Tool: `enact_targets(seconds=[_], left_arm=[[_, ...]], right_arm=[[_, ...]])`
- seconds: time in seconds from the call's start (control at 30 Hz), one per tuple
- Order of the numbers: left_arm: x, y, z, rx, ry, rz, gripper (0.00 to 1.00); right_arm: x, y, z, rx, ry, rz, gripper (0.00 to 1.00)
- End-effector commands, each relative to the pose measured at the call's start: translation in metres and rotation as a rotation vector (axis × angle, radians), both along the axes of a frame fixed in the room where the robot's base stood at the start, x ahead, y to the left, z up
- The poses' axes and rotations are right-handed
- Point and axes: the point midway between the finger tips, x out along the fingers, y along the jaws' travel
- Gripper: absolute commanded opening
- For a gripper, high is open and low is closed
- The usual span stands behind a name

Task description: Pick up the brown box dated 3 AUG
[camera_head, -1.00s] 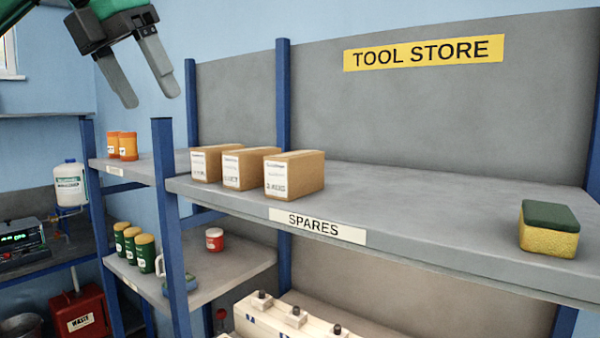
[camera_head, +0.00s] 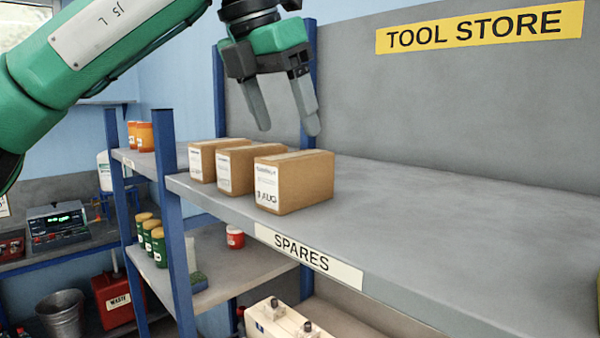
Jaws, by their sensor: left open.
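Three brown boxes stand in a row on the grey shelf marked SPARES. The middle brown box (camera_head: 236,171) and the left brown box (camera_head: 203,161) have labels too small to read. My left gripper (camera_head: 288,130) is open and empty, fingers pointing down, above and apart from the boxes, over the right one in the picture. My right gripper is not in view.
The shelf (camera_head: 430,220) is clear to the right of the boxes. A blue post (camera_head: 170,200) stands at its left end, and another rises behind my gripper. Orange jars (camera_head: 145,137) stand on the shelf further left. A yellow TOOL STORE sign (camera_head: 480,27) is on the back panel.

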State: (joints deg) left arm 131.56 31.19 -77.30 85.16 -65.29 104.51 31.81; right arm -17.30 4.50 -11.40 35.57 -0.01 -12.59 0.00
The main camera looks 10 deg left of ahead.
Motion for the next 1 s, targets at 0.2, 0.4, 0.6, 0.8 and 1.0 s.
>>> enact_targets(seconds=[0.2, 0.4, 0.6, 0.8, 1.0], left_arm=[[0.011, -0.006, -0.03, 0.001, 0.001, 0.0, 0.73], [0.014, -0.008, -0.041, 0.001, 0.001, 0.0, 0.73], [0.021, -0.006, -0.063, 0.002, 0.003, 0.0, 0.73], [0.028, -0.011, -0.084, -0.001, 0.001, 0.001, 0.73], [0.028, -0.011, -0.088, -0.002, 0.0, 0.001, 0.73]], right_arm=[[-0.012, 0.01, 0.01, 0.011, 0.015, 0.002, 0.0], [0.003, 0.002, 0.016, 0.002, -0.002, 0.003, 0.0], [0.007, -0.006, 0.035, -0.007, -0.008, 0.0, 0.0], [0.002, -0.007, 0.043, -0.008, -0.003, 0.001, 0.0], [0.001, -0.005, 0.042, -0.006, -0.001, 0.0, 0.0]])
